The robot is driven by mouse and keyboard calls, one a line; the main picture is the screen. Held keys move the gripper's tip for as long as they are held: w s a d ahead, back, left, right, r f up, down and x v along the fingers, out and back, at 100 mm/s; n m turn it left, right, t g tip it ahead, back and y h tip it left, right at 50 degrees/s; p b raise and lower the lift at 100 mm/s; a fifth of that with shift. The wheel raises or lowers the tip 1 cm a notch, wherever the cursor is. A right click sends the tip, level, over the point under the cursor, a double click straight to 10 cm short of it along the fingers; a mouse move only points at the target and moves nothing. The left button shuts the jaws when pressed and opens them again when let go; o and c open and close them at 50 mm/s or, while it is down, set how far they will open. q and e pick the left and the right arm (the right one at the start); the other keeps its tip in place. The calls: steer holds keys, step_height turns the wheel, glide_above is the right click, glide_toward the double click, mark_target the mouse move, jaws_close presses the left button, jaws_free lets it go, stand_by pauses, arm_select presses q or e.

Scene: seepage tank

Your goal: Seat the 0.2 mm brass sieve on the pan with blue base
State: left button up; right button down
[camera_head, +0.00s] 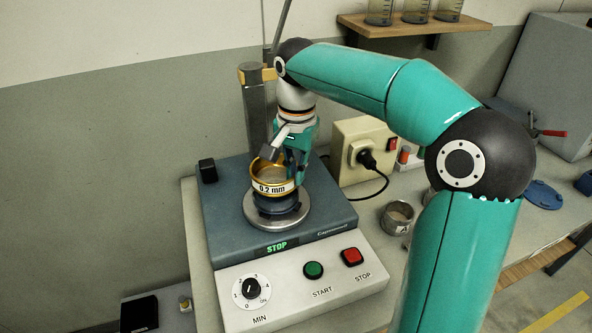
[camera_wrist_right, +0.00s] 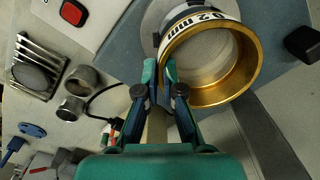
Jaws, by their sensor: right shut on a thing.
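The brass sieve (camera_head: 272,187), with a white "0.2 mm" band, is above the shaker's round plate (camera_head: 276,221). It also shows in the wrist view (camera_wrist_right: 240,80), mesh visible inside its gold rim. My right gripper (camera_head: 290,165) is shut on the sieve's wall from the back right; its fingertips (camera_wrist_right: 161,68) meet the rim in the wrist view. The dark blue pan (camera_head: 275,205) is directly below the sieve on the plate, mostly covered. I cannot tell whether sieve and pan touch. My left gripper is not in view.
The shaker (camera_head: 222,225) has a post (camera_head: 256,110) behind the sieve and a black knob (camera_head: 208,170) at its back left. A socket box (camera_head: 350,140) with plug and cable stands to the right. A metal ring (camera_head: 398,217) lies on the bench.

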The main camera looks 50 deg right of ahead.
steer(key=shift+f+b, duration=0.75)
steer(key=shift+f, duration=0.25)
steer(key=c, duration=1.2)
jaws_free()
steer(key=shift+r, duration=0.1)
steer(key=shift+c, duration=0.2)
step_height(320, 180, up, 11)
steer(key=shift+f, duration=0.1)
steer(key=shift+r, duration=0.55)
steer(key=shift+s, duration=0.1)
